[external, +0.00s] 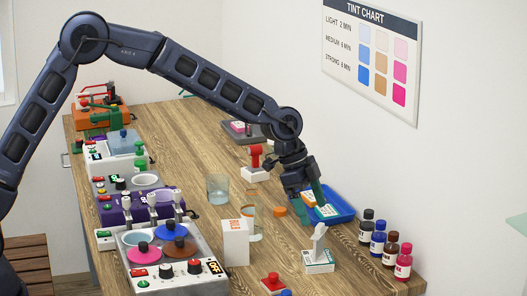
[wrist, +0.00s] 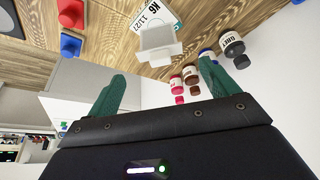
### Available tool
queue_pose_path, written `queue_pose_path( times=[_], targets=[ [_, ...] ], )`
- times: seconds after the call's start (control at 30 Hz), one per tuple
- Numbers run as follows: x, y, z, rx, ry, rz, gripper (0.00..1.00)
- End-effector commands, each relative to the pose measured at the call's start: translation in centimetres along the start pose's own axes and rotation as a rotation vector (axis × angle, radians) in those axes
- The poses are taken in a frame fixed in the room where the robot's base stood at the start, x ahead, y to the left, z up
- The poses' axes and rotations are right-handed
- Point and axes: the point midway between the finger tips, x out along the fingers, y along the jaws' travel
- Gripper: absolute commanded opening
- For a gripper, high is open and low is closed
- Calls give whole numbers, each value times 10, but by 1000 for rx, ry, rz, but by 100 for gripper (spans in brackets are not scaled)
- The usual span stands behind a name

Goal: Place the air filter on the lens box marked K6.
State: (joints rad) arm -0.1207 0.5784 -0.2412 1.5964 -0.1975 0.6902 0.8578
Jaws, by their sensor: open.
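A lens box (external: 319,267) lies flat near the table's front right; its label reads K6 in the wrist view (wrist: 151,18). A white piece with a narrow top and wider foot, possibly the air filter (external: 319,240), stands upright on or against that box. It shows as a pale block in the wrist view (wrist: 158,46), covering part of the label. My gripper (external: 322,199) is open, with green fingers, beyond the white piece and over the blue tray's left side. In the wrist view no thing is clearly held between the fingers (wrist: 175,85).
The blue tray (external: 346,216) holds labelled boxes. Several dye bottles (external: 391,250) stand to its right. A white carton (external: 235,243) and glass (external: 218,188) stand left. Red (external: 272,284) and blue (wrist: 70,45) pieces lie near the front. Tinting machines line the left side.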

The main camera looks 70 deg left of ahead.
Motion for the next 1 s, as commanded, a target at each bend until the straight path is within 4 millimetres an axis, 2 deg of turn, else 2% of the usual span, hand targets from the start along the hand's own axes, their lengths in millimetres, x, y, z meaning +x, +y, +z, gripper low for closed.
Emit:
queue_pose_path(
  times=[0.03,0.2,0.53,0.67,0.77,1.0],
  targets=[
    [-11,0,0,0,1,-1,86],
    [-37,-1,0,-1,0,-1,86],
    [-66,5,2,-6,-4,-6,86],
    [-94,21,10,-29,-15,-25,86],
    [-124,39,22,-58,-28,-48,86],
    [-191,86,57,-141,-52,-102,86]
  ],
)
